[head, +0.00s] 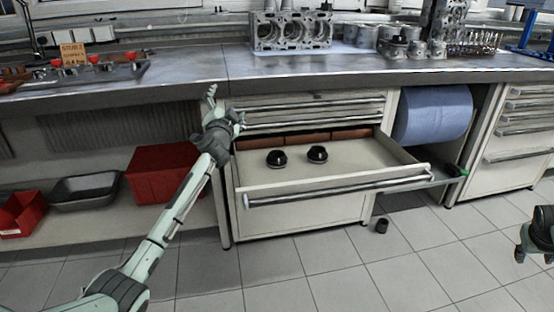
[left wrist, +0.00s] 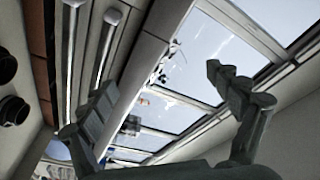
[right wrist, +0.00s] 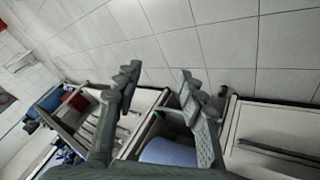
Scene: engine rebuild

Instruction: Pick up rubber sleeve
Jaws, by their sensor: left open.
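A small black cylinder (head: 381,225), which looks like a rubber sleeve, stands on the floor tiles right of the open drawer's front. Two black round parts, left (head: 276,158) and right (head: 317,154), sit inside the open drawer (head: 350,177). Two dark round parts also show at the left edge of the left wrist view (left wrist: 14,110). My left gripper (head: 226,103) is open and empty, raised beside the drawer's back left, just below the bench edge. My right gripper (head: 522,247) is at the right edge; its fingers are apart and empty in the right wrist view (right wrist: 158,82).
The workbench (head: 190,75) carries an engine block (head: 292,32) and several metal parts. A blue paper roll (head: 433,115) is under it. The tiled floor in front is mostly clear.

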